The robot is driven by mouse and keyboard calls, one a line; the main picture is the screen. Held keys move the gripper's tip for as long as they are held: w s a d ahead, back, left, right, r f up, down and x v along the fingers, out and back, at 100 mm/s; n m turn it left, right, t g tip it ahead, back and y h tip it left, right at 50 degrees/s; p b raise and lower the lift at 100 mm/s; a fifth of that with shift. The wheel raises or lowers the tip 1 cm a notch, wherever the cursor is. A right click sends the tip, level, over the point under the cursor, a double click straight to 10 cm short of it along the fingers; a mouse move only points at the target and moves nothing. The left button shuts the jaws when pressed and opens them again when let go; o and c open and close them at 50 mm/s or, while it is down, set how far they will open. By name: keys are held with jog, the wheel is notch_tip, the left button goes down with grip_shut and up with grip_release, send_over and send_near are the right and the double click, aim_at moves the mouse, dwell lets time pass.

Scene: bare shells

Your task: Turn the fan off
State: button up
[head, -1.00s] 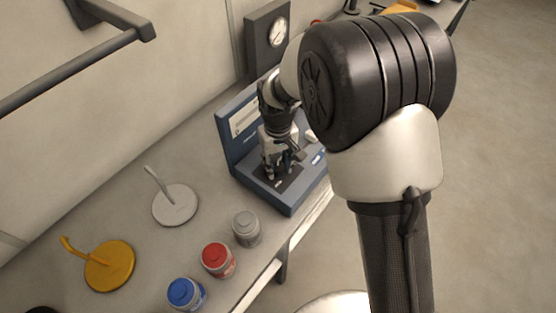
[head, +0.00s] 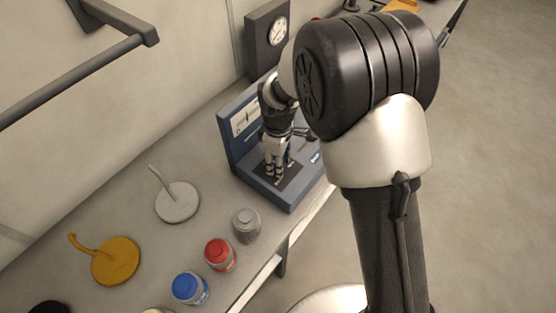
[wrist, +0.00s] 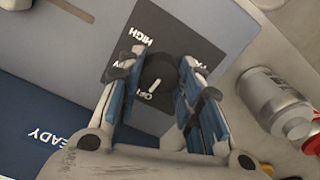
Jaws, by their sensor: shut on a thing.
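A blue and grey device (head: 243,155) stands on the bench, with a dark control plate (head: 293,181) on its low front part. In the wrist view a black round knob (wrist: 160,72) sits on the dark plate (wrist: 186,36), which has the words HIGH and OFF. The knob's white mark points down-left, close to the OFF label; another label is partly hidden by a finger. My gripper (head: 274,177) points down at the plate. In the wrist view my gripper (wrist: 160,92) has its blue-padded fingers on both sides of the knob, shut on it.
Grey (head: 246,225), red (head: 220,255) and blue (head: 190,289) jars line the bench's front edge. A white disc (head: 177,203) and a yellow disc (head: 116,262) with bent stems lie behind them. A wall rail (head: 80,80) is at upper left; a dial gauge (head: 265,40) stands behind the device.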

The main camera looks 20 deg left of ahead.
jog(key=shift+n, duration=0.5)
jog(key=o, duration=1.1)
jog(key=shift+r, duration=0.15)
jog(key=shift+r, duration=5.9)
